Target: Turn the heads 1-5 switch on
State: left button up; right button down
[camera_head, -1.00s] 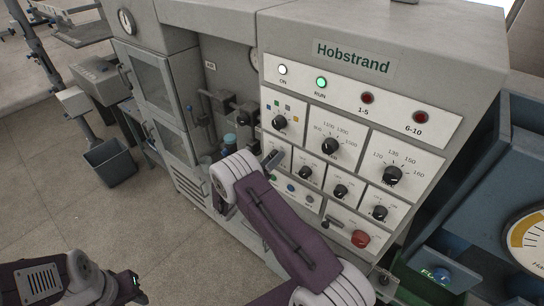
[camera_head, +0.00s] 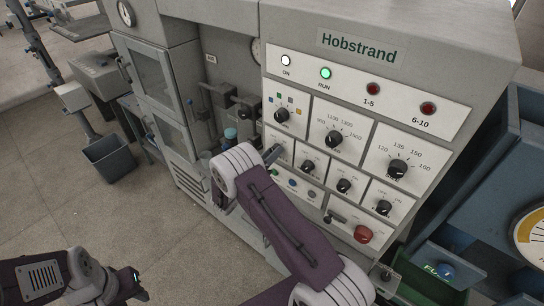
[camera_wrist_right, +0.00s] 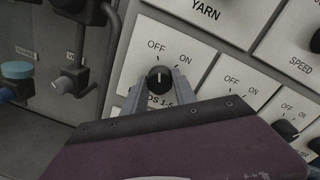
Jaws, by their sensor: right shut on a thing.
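The heads 1-5 switch is a black round knob (camera_wrist_right: 159,78) with a white mark, under OFF and ON labels on a white plate. Its mark points straight up in the wrist view, toward OFF. My right gripper (camera_wrist_right: 158,88) has one finger on each side of the knob and is shut on it. The fingers partly cover the label below. In the head view my right gripper (camera_head: 272,154) is at the left part of the panel, and the knob is hidden there. The 1-5 lamp (camera_head: 373,89) is dark red. My left gripper's fingers do not show.
The ON lamp (camera_head: 286,60) is white and the RUN lamp (camera_head: 325,73) is green. The 6-10 lamp (camera_head: 428,108) is dark red. Other black knobs (camera_head: 308,166) sit close to the right. A red button (camera_head: 362,234) is low on the panel. Pipes and valves (camera_wrist_right: 72,78) stand left.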

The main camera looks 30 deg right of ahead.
jog(key=shift+s+f+m+h+b, duration=0.1)
jog(key=shift+f+m+h+b, duration=0.1)
jog(key=shift+m+b, duration=3)
jog(key=shift+f+m+h+b, duration=0.15)
jog(key=shift+m+b, duration=2.15)
jog(key=shift+b, duration=1.75)
jog(key=c, duration=1)
grip_release()
jog(key=shift+r, duration=0.15)
jog(key=b+v, duration=0.3)
jog(key=v, duration=0.6)
